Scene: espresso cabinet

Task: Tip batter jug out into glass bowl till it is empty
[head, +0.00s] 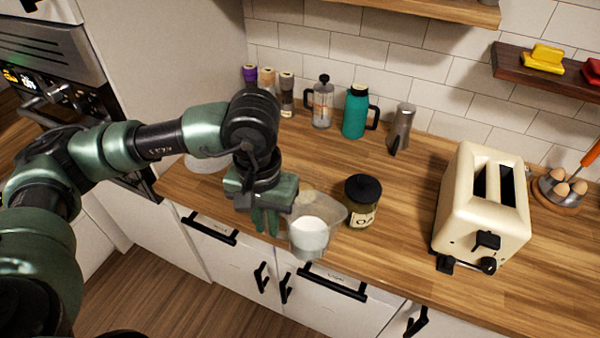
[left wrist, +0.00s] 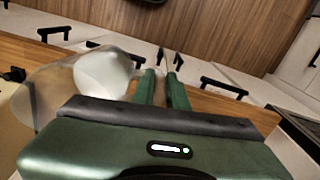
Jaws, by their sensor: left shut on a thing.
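The batter jug (head: 311,232) is a clear vessel with white batter in it. It stands roughly upright at the counter's front edge; I cannot tell if it touches the counter. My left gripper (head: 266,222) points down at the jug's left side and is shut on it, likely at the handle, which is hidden. In the left wrist view the jug (left wrist: 50,90) and its white batter are left of my fingers (left wrist: 165,85). A pale round thing (head: 203,163), partly hidden behind my arm, may be the glass bowl. My right gripper is out of view.
A dark-lidded jar (head: 362,200) stands close right of the jug. A cream toaster (head: 484,210) is farther right. A French press (head: 322,105), teal flask (head: 355,112) and moka pot (head: 401,128) line the back. The wooden counter (head: 400,225) is clear between jar and toaster.

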